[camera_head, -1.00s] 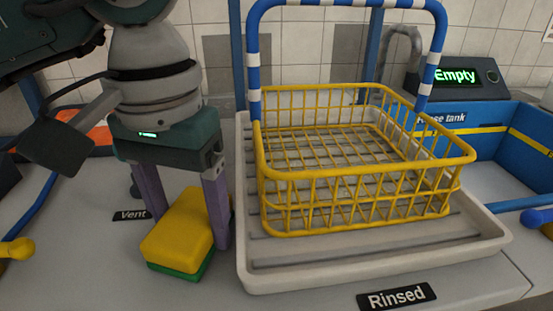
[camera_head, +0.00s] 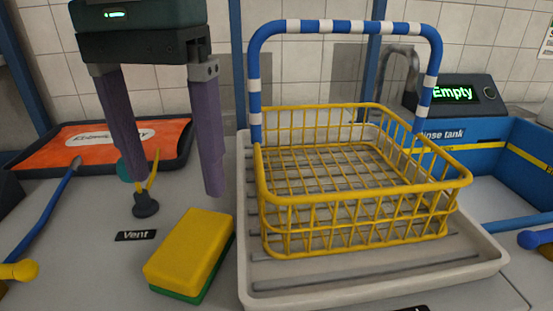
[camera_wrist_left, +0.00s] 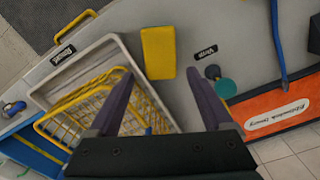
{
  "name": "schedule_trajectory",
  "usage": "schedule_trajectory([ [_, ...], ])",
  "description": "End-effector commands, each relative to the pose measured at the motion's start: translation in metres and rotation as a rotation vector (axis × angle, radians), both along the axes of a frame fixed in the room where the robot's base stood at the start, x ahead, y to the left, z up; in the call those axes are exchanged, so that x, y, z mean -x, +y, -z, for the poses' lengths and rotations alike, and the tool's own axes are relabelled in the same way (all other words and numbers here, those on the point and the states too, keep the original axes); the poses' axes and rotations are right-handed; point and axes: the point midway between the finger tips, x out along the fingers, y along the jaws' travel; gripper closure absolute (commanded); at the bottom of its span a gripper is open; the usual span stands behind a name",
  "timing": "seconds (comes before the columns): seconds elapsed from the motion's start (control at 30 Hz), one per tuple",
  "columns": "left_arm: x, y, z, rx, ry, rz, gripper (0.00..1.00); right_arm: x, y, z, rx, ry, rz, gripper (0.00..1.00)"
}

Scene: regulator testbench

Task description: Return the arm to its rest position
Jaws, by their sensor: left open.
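My left gripper (camera_head: 178,188) is open and empty, with two purple fingers pointing down. In the head view it hangs above the bench, behind the yellow and green sponge and left of the yellow basket. The wrist view also shows its spread fingers (camera_wrist_left: 165,100) with nothing between the tips. The sponge (camera_head: 188,248) lies on the bench, apart from the fingers; it also shows in the left wrist view (camera_wrist_left: 158,52). My right gripper does not show.
The yellow wire basket (camera_head: 365,215) with a blue and white handle stands in a pale tray (camera_head: 330,290). A blue rinse tank (camera_head: 470,145) is at right, its display reading "Empty". An orange tray (camera_head: 95,143) and a small dark fitting (camera_head: 146,205) near the "Vent" label are at left.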

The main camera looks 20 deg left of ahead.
Motion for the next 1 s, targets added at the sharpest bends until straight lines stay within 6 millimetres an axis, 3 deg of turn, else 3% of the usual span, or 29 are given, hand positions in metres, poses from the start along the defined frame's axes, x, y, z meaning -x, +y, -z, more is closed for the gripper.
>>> schedule_trajectory([
  [0.03, -0.001, 0.0, -0.009, -0.001, -0.005, 0.0, 0.16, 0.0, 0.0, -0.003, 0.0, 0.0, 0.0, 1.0],
  [0.2, 0.0, 0.0, -0.02, 0.0, 0.0, 0.0, 0.16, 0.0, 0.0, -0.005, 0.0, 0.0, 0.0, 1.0],
  [0.73, 0.001, -0.005, -0.02, 0.02, 0.004, -0.001, 0.16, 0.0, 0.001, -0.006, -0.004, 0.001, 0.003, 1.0],
  [0.87, 0.01, -0.047, -0.024, 0.199, 0.034, -0.026, 0.16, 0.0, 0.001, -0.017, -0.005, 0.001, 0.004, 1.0],
  [0.97, 0.029, -0.111, -0.042, 0.482, 0.116, -0.097, 0.16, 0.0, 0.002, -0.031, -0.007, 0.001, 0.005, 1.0],
  [1.0, 0.039, -0.139, -0.057, 0.619, 0.174, -0.147, 0.16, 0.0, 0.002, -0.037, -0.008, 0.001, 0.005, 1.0],
])
